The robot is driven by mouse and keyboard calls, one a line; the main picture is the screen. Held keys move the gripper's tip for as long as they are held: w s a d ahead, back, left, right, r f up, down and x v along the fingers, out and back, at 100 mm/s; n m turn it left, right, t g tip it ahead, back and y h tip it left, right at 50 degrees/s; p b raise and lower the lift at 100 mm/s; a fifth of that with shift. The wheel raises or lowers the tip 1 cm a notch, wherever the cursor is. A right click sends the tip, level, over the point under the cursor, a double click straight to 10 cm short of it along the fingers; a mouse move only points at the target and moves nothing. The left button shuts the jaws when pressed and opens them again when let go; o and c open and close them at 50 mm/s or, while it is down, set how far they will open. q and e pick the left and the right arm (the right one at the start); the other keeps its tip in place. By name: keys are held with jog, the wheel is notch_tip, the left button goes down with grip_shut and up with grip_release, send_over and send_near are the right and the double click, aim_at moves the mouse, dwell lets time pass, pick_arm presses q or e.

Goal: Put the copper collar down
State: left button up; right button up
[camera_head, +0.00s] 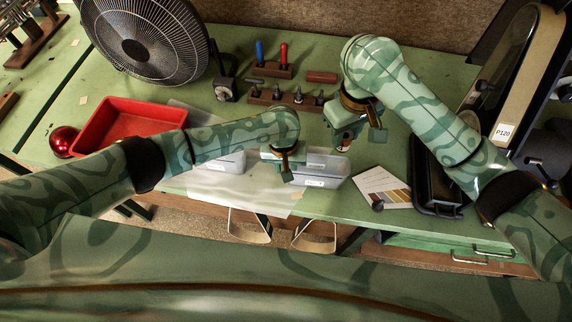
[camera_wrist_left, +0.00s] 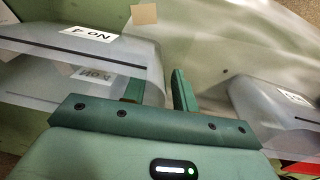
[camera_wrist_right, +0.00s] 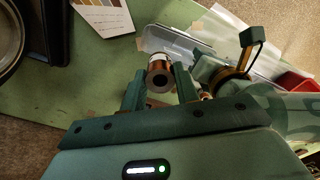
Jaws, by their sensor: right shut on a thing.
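The copper collar (camera_wrist_right: 157,66) is a short copper cylinder with a dark hole, between the fingertips of my right gripper (camera_wrist_right: 159,88) in the right wrist view. In the head view the right gripper (camera_head: 349,135) holds it above the bench, beyond the clear bins; only a small part of the collar shows there. My left gripper (camera_wrist_left: 158,88) is open and empty in the left wrist view. In the head view the left gripper (camera_head: 286,163) hangs over the clear bins near the bench's front edge. Whether the collar touches anything below is hidden.
Clear bins (camera_head: 321,181) stand near the front edge; one bin (camera_wrist_left: 135,58) is labelled No 4. A red tray (camera_head: 97,123) and red ball are left. Sandpaper swatches (camera_head: 378,187) and a black tray (camera_head: 437,205) are right. Tool racks and a fan (camera_head: 150,42) stand behind.

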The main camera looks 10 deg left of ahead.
pick_arm(q)
grip_shut()
pick_arm(e)
jog(key=m, duration=0.1)
send_over(335, 166)
jog(key=s, duration=0.2)
jog(key=f, duration=1.3)
jog(key=shift+s+a+f, duration=0.15)
jog(key=shift+s+a, duration=0.05)
jog(key=shift+a, duration=0.05)
jog(key=shift+f, duration=0.1)
jog(key=shift+f, duration=0.5)
jog(key=o, duration=0.8)
